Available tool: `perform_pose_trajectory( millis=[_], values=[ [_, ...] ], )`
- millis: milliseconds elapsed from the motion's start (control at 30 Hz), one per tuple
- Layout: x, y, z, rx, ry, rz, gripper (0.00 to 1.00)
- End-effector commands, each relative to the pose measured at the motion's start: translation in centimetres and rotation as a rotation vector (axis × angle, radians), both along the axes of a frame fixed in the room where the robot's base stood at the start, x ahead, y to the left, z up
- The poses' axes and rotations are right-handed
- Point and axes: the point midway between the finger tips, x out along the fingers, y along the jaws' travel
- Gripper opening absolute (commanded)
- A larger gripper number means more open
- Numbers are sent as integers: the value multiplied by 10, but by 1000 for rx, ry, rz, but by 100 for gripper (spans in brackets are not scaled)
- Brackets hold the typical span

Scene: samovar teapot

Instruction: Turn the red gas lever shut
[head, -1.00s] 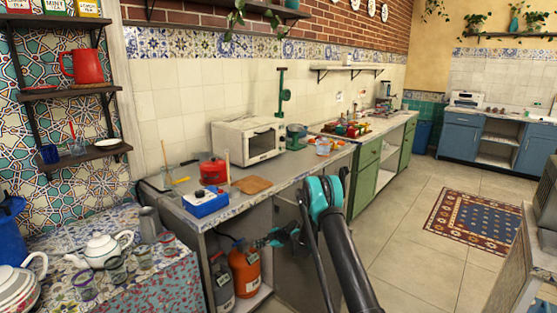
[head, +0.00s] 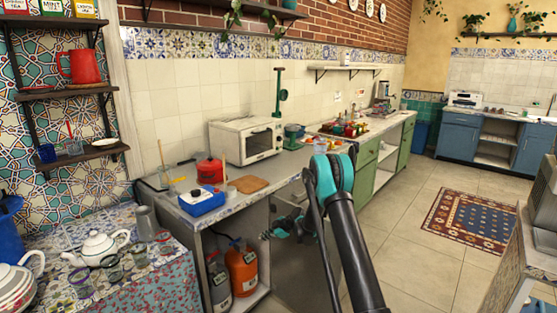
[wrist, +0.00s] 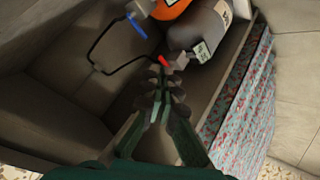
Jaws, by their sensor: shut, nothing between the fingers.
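The red gas lever (wrist: 164,61) is a small red piece at the valve of the grey gas cylinder (wrist: 205,32) in the wrist view. I cannot make it out clearly in the head view. My gripper (wrist: 162,80) is shut and empty, its fingertips appearing just below the lever in the wrist picture. I cannot tell whether they touch it. In the head view my gripper (head: 266,235) is to the right of the orange gas cylinder (head: 240,268), at the front of the open cabinet. The grey cylinder (head: 219,284) stands left of the orange one.
A blue lever (wrist: 137,27) sits by the orange cylinder's valve. A black hose (wrist: 103,45) loops across the cabinet. The counter (head: 222,212) overhangs the cylinders and bears a blue box (head: 202,204). A patterned tea table (head: 150,280) stands at left.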

Motion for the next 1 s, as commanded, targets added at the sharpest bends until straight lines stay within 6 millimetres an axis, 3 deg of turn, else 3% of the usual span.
perform_pose_trajectory(
  millis=[267,500,700,1000],
  values=[
    [-44,-42,73,-24,160,-194,0],
    [-101,-82,129,-39,296,-398,0],
    [-159,-115,164,-46,393,-578,0],
    [-259,-164,196,-44,514,-866,0]
  ],
)
